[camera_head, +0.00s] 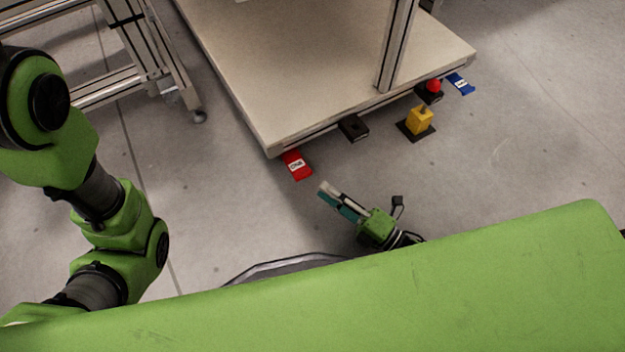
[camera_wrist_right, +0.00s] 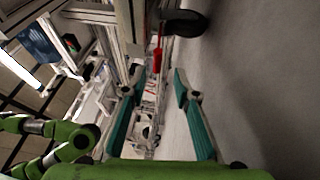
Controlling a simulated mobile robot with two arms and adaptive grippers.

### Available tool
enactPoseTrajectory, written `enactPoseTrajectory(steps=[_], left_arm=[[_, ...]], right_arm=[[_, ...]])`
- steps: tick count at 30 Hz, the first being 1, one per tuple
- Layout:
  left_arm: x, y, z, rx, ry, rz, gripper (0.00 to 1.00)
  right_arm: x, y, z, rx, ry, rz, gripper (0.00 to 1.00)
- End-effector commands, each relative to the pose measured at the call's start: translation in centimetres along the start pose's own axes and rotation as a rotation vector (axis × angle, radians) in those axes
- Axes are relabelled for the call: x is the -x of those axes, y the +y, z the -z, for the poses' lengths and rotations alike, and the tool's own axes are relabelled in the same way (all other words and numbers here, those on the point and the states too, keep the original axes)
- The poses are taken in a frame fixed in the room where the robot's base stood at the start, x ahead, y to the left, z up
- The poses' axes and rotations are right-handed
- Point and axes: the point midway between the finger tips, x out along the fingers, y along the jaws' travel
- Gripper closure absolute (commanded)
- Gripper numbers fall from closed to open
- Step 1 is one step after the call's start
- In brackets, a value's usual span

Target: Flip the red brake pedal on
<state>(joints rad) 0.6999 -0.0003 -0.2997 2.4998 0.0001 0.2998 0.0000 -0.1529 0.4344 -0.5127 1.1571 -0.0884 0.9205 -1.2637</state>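The red brake pedal (camera_head: 297,165) sticks out from under the near left corner of the cart's platform in the head view, close to the floor. It has a white label with dark lettering. In the right wrist view a red piece (camera_wrist_right: 157,60) shows ahead between the fingertips. My right gripper (camera_head: 327,190) is just below and right of the pedal in the head view, apart from it. In the right wrist view this gripper (camera_wrist_right: 158,82) has its teal fingers spread and nothing between them. My left arm shows at the left, but its gripper is out of view.
The beige platform (camera_head: 310,65) has an upright metal post (camera_head: 396,45). Along its edge are a black block (camera_head: 353,128), a yellow block (camera_head: 420,121), a red round piece (camera_head: 433,86) and a blue pedal (camera_head: 461,84). A metal frame stands upper left. Grey floor is open at right.

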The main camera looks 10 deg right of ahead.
Motion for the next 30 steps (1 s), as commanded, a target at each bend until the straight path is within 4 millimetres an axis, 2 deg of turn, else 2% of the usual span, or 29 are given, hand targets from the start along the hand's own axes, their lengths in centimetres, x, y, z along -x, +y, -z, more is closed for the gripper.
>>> enactPoseTrajectory(steps=[3, 7, 25, 28, 30], left_arm=[[0.0, 0.0, 0.0, 0.000, 0.000, -0.001, 0.56], [0.0, 0.0, 0.0, 0.000, 0.001, -0.001, 0.56], [0.0, 0.0, 0.0, 0.000, 0.001, -0.001, 0.56], [-0.1, -0.2, -0.5, 0.001, -0.011, 0.003, 0.56], [-0.2, -0.4, -1.2, 0.003, -0.028, 0.009, 0.56]], right_arm=[[1.7, -0.1, 0.0, 0.000, 0.000, 0.002, 0.72], [2.5, 0.0, 0.0, -0.001, 0.000, 0.001, 0.72], [2.6, 0.1, 0.0, -0.001, 0.000, -0.001, 0.72], [2.0, 1.4, 0.2, -0.022, -0.001, -0.022, 0.72], [0.9, 3.7, 0.6, -0.061, -0.001, -0.059, 0.72]])
